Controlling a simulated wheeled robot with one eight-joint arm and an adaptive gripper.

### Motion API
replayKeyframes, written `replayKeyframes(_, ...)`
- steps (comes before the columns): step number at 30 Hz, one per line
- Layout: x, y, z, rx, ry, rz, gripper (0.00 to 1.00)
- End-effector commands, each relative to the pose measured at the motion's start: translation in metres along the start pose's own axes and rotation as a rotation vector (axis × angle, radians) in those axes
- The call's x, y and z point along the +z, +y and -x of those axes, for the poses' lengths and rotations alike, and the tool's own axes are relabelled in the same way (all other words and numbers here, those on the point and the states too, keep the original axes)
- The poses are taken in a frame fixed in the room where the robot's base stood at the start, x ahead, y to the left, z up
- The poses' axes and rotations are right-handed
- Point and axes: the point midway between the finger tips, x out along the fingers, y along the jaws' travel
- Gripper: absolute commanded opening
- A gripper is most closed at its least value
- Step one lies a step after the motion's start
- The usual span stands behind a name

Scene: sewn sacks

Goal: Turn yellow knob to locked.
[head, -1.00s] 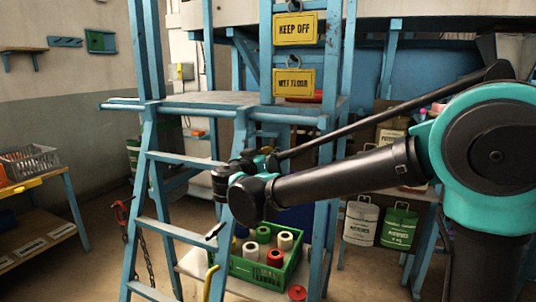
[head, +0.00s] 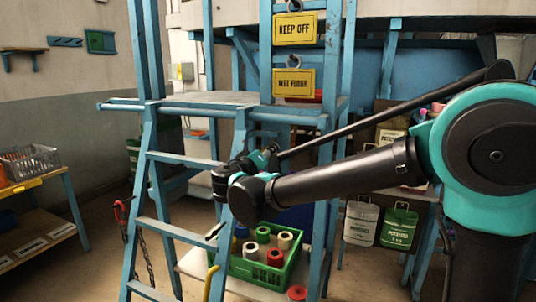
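I cannot make out a yellow knob for certain in the head view. A small yellow patch (head: 187,71) shows on the far back wall, too small to identify. My black and teal arm reaches left across the view to the blue ladder stand (head: 180,160).
A green crate (head: 262,272) of thread spools stands behind the ladder, with a red spool (head: 297,293) beside it. Yellow signs (head: 295,29) hang above. A red hook with chain (head: 122,210) hangs at left. Potato sacks (head: 398,226) hang at right. A bench (head: 40,240) stands left.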

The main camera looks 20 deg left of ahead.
Motion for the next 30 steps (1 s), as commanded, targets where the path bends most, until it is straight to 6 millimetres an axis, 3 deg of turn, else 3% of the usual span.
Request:
replayKeyframes(21, -0.0001, -0.0001, 0.0005, -0.001, 0.001, 0.672, 0.06)
replayKeyframes(30, -0.0001, 0.0, 0.0005, -0.002, 0.001, 0.882, 0.06)
